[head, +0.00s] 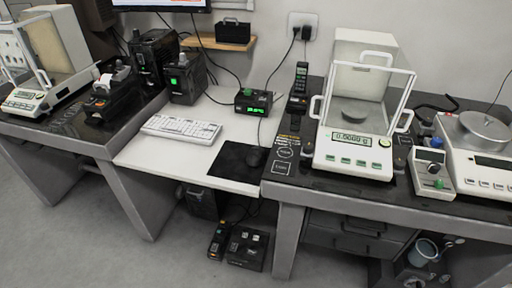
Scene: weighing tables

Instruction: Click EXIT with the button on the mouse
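A black computer mouse (256,157) sits on a black mouse pad (228,163) on the white middle desk, near the right-hand dark table. A monitor (160,3) shows only its bottom edge at the top of the head view, so no EXIT item can be read. A white keyboard (181,129) lies to the left of the pad. Neither of my grippers is in the head view.
An analytical balance (353,150) stands on the right dark table, with another balance (482,130) at the far right. A small box with a green display (253,101) stands behind the mouse. White desk surface (160,158) is bare in front of the keyboard.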

